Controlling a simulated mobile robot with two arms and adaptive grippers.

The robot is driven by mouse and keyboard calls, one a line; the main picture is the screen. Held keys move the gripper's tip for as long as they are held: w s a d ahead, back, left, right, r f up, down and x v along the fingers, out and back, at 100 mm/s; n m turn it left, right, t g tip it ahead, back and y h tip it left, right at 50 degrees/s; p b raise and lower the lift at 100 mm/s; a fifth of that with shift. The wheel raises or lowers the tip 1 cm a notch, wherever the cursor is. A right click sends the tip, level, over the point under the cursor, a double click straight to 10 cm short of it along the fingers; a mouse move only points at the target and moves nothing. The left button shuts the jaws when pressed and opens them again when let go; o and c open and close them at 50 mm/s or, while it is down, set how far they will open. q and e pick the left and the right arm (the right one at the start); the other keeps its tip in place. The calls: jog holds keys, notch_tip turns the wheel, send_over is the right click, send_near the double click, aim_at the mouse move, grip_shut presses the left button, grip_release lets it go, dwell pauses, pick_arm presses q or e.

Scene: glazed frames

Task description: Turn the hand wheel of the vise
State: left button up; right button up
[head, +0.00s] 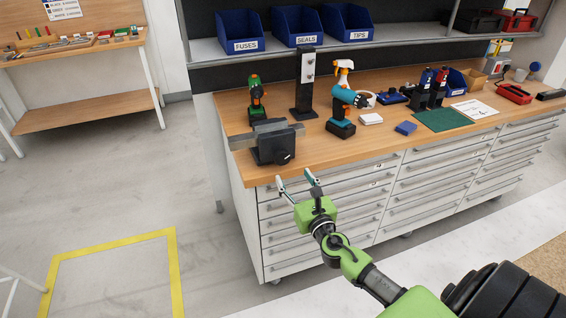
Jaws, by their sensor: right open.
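The dark grey vise (275,138) sits at the left front corner of the wooden workbench, with a lighter grey jaw bar across its top. Its hand wheel (283,158) appears as a small dark part on the front face, low down; its exact shape is hard to make out. My right gripper (295,178) is open and empty. Its two fingers point up towards the vise, in front of the bench edge and just below the hand wheel in the picture, apart from it. My left gripper is not in view.
The workbench (364,140) has drawers with handles below its front edge. Floor at left is open.

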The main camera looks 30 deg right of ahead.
aim_at(284, 160)
jog(key=x, duration=0.6)
jog(key=shift+w, duration=0.45)
jog(key=shift+w+d, duration=0.1)
jog(key=shift+w, duration=0.6)
jog(key=c, duration=1.1)
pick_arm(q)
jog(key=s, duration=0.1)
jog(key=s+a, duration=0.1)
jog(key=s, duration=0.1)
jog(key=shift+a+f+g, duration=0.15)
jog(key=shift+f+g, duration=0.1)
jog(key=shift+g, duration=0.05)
